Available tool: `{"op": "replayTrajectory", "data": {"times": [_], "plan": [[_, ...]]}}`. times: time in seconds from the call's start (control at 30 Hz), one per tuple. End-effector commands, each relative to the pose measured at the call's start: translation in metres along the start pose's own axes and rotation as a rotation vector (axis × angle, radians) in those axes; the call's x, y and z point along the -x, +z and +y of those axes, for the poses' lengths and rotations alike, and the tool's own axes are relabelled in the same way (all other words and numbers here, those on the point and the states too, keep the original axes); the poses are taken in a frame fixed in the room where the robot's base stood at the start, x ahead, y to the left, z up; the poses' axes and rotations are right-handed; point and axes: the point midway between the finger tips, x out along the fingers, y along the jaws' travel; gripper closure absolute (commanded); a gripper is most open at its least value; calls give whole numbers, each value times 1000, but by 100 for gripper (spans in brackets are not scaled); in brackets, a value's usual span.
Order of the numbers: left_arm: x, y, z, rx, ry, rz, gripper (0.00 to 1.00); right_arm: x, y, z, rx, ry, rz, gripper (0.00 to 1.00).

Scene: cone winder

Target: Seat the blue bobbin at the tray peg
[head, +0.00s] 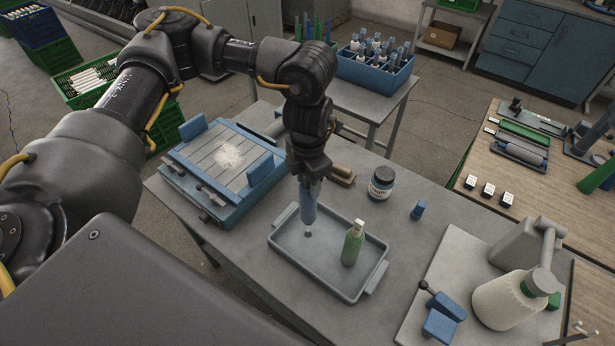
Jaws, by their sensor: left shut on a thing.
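My left gripper (309,180) points straight down over the grey tray (312,278) and is shut on the blue bobbin (308,205). The bobbin hangs upright, narrow end down, over the left part of the tray. A small pale peg-like bit (308,234) shows just under its lower end; I cannot tell whether the bobbin touches it. A green bobbin (353,245) with a pale top stands upright in the right part of the tray. Its base hides any peg there. My right gripper is out of view.
A blue clamp fixture (222,165) is at the left.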

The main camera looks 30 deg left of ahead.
Motion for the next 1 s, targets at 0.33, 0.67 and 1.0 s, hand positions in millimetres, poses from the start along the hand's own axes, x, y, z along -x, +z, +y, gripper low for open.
{"op": "replayTrajectory", "data": {"times": [0.33, 0.67, 1.0], "plan": [[-5, 0, 1, 51, 0, 1, 75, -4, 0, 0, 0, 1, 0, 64], [-35, 0, 0, 48, 0, 1, 75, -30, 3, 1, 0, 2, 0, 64], [-38, 0, 0, 48, 0, 1, 75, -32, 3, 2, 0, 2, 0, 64]]}}
